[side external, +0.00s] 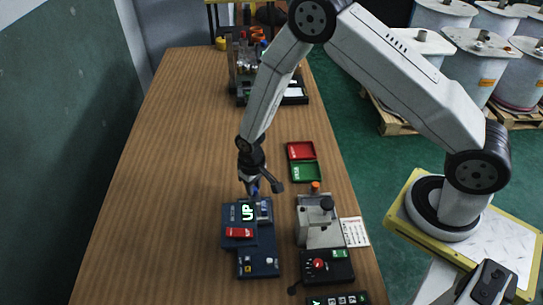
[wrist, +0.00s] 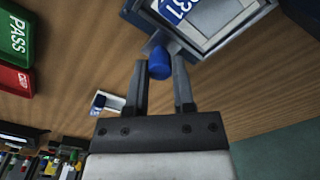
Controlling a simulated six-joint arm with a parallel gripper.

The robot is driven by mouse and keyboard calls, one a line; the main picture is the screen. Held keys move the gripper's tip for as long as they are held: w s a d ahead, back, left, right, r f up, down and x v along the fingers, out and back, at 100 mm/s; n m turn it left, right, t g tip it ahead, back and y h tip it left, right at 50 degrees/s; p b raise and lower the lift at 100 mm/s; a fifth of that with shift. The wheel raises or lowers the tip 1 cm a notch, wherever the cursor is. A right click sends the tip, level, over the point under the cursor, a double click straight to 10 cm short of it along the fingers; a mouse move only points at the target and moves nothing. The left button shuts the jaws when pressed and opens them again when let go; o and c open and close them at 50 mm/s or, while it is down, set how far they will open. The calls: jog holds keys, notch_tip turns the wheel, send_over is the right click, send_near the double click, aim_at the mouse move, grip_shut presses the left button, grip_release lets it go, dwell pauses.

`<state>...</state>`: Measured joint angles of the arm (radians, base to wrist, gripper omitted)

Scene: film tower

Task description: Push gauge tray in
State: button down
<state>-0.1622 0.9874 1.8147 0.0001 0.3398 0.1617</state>
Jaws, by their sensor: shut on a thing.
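The gauge is a dark blue box (side external: 258,262) on the wooden table, with a lit "UP" display (side external: 247,213) and a red label (side external: 240,232). In the wrist view a grey gauge tray (wrist: 226,30) with a blue and white numbered label (wrist: 172,9) sits in a blue frame (wrist: 262,20). A blue knob (wrist: 159,62) projects from the tray's near edge. My gripper (wrist: 159,75) is shut on this knob, one finger on each side. In the side view my gripper (side external: 254,188) is at the gauge's far edge. How far in the tray sits is unclear.
A red tray (side external: 301,150) and a green tray (side external: 305,172) lie to the right. A grey device (side external: 318,222) and a black box with a red button (side external: 327,266) stand right of the gauge. A rack (side external: 270,75) stands at the back. The table's left side is clear.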

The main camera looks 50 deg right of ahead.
aim_at(254, 198)
jog(key=shift+a, duration=0.1)
dwell(0.7)
jog(key=shift+s+a, duration=1.35)
jog(key=shift+c, duration=2.2)
grip_release()
notch_tip(254, 198, up, 8)
jog(key=shift+f, duration=0.1)
